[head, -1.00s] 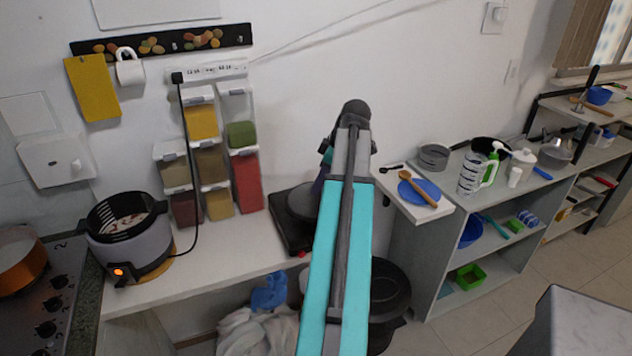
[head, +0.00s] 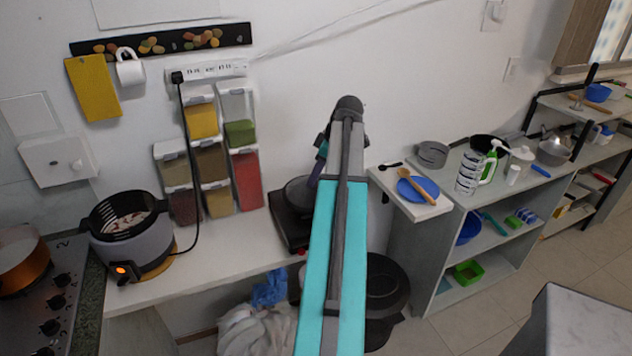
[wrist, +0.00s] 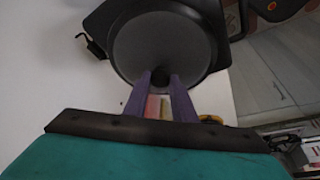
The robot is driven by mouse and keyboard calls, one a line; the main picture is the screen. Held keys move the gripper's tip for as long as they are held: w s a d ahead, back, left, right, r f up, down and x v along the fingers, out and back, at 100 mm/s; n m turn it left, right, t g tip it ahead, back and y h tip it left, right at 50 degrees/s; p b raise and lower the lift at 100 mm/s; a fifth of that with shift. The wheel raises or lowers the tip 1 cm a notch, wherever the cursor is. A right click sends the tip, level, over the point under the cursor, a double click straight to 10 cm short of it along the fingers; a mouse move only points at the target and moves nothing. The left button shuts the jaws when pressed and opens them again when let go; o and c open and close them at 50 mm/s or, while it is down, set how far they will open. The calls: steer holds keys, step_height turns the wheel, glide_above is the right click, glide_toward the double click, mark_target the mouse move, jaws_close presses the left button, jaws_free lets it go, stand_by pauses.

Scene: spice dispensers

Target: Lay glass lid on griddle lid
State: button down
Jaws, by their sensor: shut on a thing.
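In the wrist view a round grey disc with a dark rim (wrist: 165,38), which looks like the glass lid, lies at the purple fingertips of my gripper (wrist: 163,80). The fingers are shut on its knob area; the knob itself is mostly hidden. A dark square-cornered body, which looks like the griddle with its lid (wrist: 98,30), shows behind the disc. In the head view the dark griddle (head: 287,222) stands on the counter with a round grey shape (head: 298,190) above it, partly hidden by my arm. I cannot tell whether the disc touches the griddle lid.
Wall-mounted spice dispensers (head: 212,150) stand just left of the griddle. A cooker (head: 130,240) with an orange light is further left on the counter (head: 205,262). A shelf with a blue plate (head: 418,189) is to the right. The counter between cooker and griddle is clear.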

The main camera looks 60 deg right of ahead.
mark_target(315, 186)
steer(key=shift+s+f+p, duration=0.1)
steer(key=shift+f+p, duration=0.55)
steer(key=shift+f, duration=1)
steer(key=shift+f, duration=0.1)
steer(key=c, duration=1.5)
jaws_free()
steer(key=shift+a, duration=0.1)
steer(key=shift+r, duration=0.2)
steer(key=shift+b+v, duration=1.55)
steer(key=shift+v, duration=4.4)
